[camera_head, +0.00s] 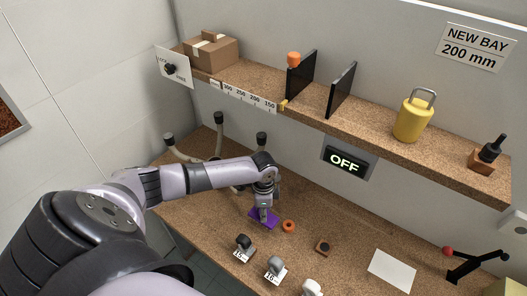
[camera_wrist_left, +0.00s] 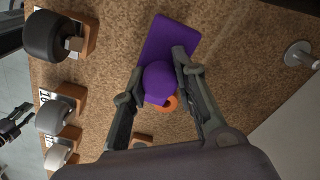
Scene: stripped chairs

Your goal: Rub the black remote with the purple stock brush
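The purple stock brush (camera_head: 262,217) lies on the lower wooden bench, a flat purple slab with a rounded purple knob. In the left wrist view, the slab (camera_wrist_left: 168,40) lies flat beyond the knob. My left gripper (camera_head: 264,208) points down at it, with its fingertips (camera_wrist_left: 157,75) on either side of the knob. Whether both fingers press on it is unclear. A dark jointed part at the left edge of the wrist view looks like my right gripper (camera_wrist_left: 14,122), small and cut off. I cannot make out a black remote for certain.
An orange ring (camera_head: 288,226) lies close beside the brush. Several knobbed blocks (camera_head: 243,247) line the bench's front edge. A small block (camera_head: 322,247) and white sheet (camera_head: 392,270) lie rightward. The shelf (camera_head: 380,133) above holds black panels (camera_head: 342,89) and a yellow padlock (camera_head: 412,120).

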